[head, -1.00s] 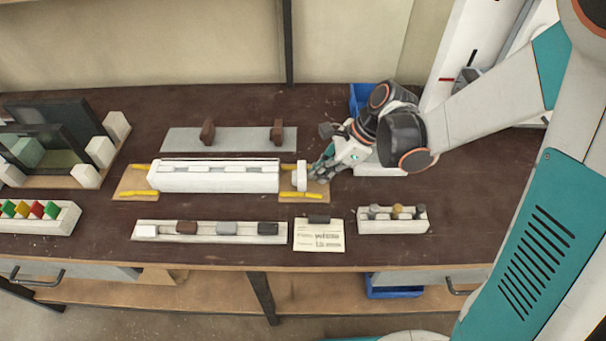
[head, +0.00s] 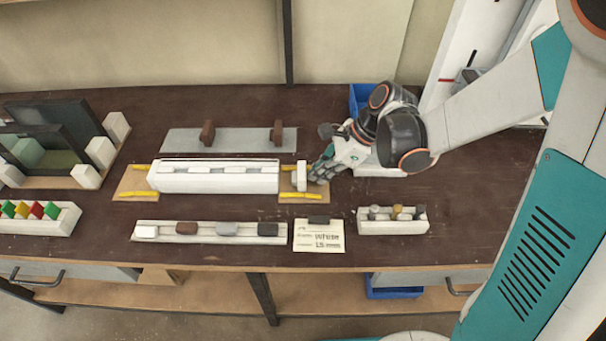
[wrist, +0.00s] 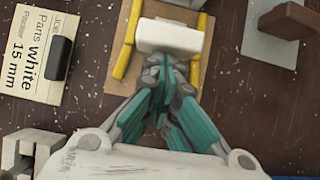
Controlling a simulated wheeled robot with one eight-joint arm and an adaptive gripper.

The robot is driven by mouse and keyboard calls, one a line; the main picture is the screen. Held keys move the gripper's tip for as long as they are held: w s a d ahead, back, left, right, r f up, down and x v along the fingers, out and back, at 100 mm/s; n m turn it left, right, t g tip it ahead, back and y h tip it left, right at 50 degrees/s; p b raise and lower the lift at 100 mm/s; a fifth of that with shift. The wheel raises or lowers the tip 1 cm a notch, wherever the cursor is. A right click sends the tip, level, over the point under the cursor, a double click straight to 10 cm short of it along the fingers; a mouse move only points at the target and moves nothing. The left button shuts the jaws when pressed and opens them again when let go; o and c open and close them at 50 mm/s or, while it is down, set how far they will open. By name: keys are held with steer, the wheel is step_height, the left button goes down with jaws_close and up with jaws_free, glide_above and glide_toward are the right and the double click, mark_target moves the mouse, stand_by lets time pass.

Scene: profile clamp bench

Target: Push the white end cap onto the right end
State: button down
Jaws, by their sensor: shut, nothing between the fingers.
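The white end cap (head: 301,176) stands on the right wooden pad between two yellow strips. A narrow gap shows between it and the right end of the long white profile (head: 213,180). My gripper (head: 315,175) is shut and empty, just right of the cap, with its fingertips low and pointing at the cap's outer face. In the wrist view the cap (wrist: 170,36) is directly ahead of the closed fingertips (wrist: 164,66). They appear to meet its near edge, but I cannot tell whether they touch. The profile is mostly outside the wrist view.
A grey plate (head: 240,141) with two brown blocks lies behind the profile. In front are a rail (head: 190,239) of coloured caps, a paper card (head: 319,240) reading white and 15 mm, and a white holder (head: 392,227) with several pegs. Bare bench lies right of the holder.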

mark_target(305, 170)
steer(key=shift+a, duration=1.85)
steer(key=shift+a, duration=0.5)
steer(key=shift+d, duration=0.1)
steer(key=shift+d, duration=0.9)
step_height(305, 170, up, 8)
steer(key=p, duration=0.5)
stand_by(0.5)
